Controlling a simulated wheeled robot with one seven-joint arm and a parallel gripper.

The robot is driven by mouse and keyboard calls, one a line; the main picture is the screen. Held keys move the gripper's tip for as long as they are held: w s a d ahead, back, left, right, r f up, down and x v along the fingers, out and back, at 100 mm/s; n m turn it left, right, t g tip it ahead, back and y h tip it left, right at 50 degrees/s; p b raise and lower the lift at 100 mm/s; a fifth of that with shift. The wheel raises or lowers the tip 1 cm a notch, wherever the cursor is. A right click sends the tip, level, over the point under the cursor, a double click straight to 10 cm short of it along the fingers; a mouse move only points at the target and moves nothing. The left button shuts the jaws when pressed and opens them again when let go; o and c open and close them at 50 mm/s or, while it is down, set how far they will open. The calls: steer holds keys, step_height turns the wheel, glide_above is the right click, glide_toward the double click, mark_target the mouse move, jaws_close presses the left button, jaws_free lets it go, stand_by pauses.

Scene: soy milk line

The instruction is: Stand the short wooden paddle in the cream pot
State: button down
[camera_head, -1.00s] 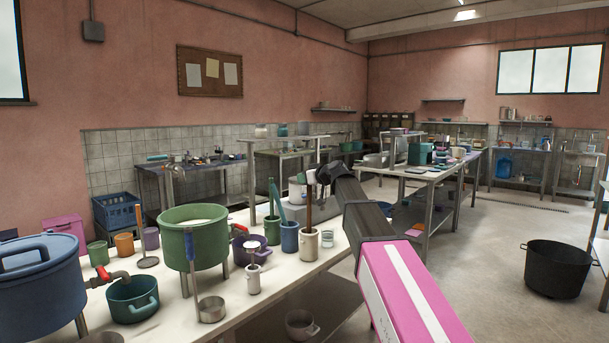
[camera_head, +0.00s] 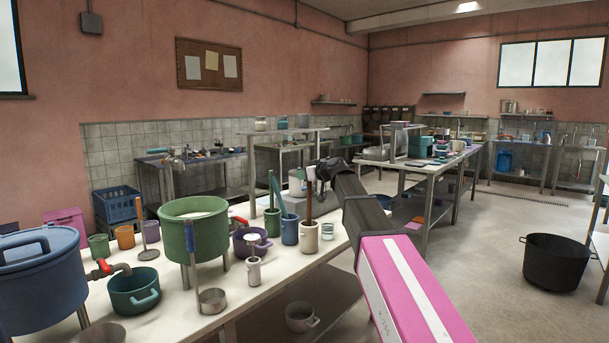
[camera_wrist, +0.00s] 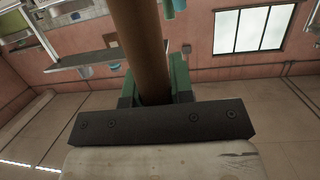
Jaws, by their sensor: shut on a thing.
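The short wooden paddle (camera_head: 309,206) is a brown rod, upright in the head view. My gripper (camera_head: 313,174) is shut on its upper part. In the wrist view the brown shaft (camera_wrist: 139,45) runs between my gripper's green-padded fingers (camera_wrist: 153,92). The cream pot (camera_head: 308,239) stands on the near table, directly below my gripper. The paddle's lower part meets the pot's mouth and its end is hidden there. I cannot tell how deep it reaches or whether it touches the bottom.
A small pale cup (camera_head: 327,232) is close on the right. A purple pot (camera_head: 240,243) and a white pot (camera_head: 254,272) stand nearer left on the table (camera_head: 270,286).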

steer(key=shift+f, duration=0.7)
steer(key=c, duration=0.9)
jaws_free()
steer(key=v, duration=1.1)
steer(key=shift+w, duration=0.1)
